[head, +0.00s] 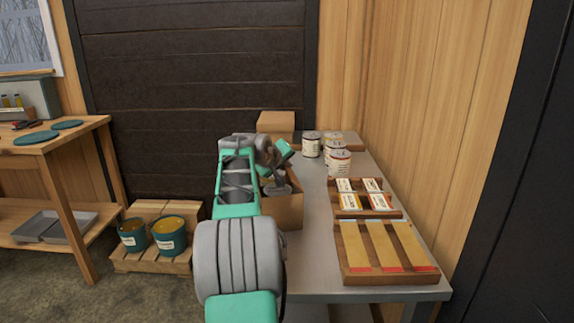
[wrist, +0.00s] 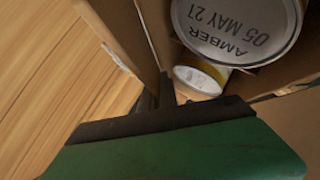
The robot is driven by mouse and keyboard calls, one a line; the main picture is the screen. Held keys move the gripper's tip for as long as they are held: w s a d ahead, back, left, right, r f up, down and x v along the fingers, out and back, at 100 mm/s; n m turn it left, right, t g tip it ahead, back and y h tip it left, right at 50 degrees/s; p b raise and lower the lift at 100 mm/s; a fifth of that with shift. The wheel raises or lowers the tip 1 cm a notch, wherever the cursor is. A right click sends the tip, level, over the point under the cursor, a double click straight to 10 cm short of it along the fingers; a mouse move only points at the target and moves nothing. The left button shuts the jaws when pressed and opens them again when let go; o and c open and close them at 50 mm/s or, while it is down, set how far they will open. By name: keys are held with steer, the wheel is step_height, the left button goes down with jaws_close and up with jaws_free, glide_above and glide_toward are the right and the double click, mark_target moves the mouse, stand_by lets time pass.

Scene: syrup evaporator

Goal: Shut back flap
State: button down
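An open cardboard box (head: 288,212) stands on the near left part of the grey table, partly hidden behind my arm. In the wrist view, a can marked AMBER (wrist: 240,25) and a smaller can with a yellow label (wrist: 200,78) sit inside it. A raised cardboard flap (wrist: 122,32) slants across the upper left of that view. My gripper (wrist: 160,92) has its dark fingers low, beside the flap and close to the cans. I cannot tell whether they touch the flap. The finger gap is unclear. In the head view my wrist hides most of the box opening.
Several cans (head: 339,163) stand at the back of the grey table (head: 318,215). A wooden tray of cards (head: 366,212) and a tray of long strips (head: 385,278) lie to the right. A closed box (head: 276,124) stands behind. A pallet with buckets (head: 150,262) is left.

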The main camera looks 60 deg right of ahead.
steer(key=shift+w, duration=0.1)
steer(key=c, duration=2.1)
jaws_free()
steer(key=o, duration=0.5)
steer(key=shift+c, duration=0.2)
steer(key=v, duration=0.8)
steer(key=shift+f, duration=0.15)
steer(key=shift+p, duration=0.3)
